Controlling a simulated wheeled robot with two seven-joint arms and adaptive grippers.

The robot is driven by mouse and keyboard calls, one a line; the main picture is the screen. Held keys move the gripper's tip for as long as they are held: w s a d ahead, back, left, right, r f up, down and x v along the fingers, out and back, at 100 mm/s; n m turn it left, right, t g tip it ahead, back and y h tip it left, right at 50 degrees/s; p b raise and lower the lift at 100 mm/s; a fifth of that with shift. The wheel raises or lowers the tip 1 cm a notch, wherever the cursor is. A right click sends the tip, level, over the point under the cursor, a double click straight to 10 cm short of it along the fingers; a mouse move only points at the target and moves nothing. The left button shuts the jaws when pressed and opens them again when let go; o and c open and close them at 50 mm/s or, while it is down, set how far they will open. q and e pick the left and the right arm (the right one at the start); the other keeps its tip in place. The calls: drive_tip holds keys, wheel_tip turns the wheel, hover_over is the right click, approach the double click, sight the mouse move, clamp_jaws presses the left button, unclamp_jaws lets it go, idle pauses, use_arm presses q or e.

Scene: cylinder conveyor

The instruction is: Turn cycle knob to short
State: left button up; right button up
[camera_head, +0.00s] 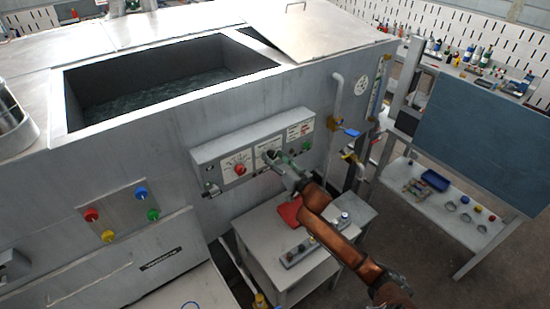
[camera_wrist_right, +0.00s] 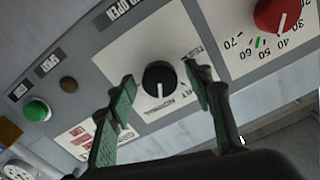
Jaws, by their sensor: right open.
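The cycle knob (camera_wrist_right: 158,78) is a round black knob on a white label plate of the control panel (camera_wrist_right: 100,45). Its white pointer line points down in the right wrist view, toward the word NORMAL. In the head view my right gripper (camera_head: 278,164) covers the knob. My left gripper is not in view.
A red temperature knob (camera_wrist_right: 280,14) and a green button (camera_wrist_right: 37,110) flank the cycle knob. A small grey table (camera_head: 262,238) with a red item (camera_head: 290,212) stands below the panel. Pipes with a blue-handled valve (camera_head: 350,132) are to the right.

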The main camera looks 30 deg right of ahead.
drive_tip(key=shift+c, duration=0.2)
drive_tip(key=c, duration=1.1)
drive_tip(key=shift+n, duration=0.3)
drive_tip(key=n, duration=0.2)
drive_tip(key=shift+n+p, duration=0.3)
drive_tip(key=shift+p, duration=0.1)
drive_tip(key=n, duration=0.2)
drive_tip(key=shift+n, duration=0.3)
drive_tip(key=n, duration=0.6)
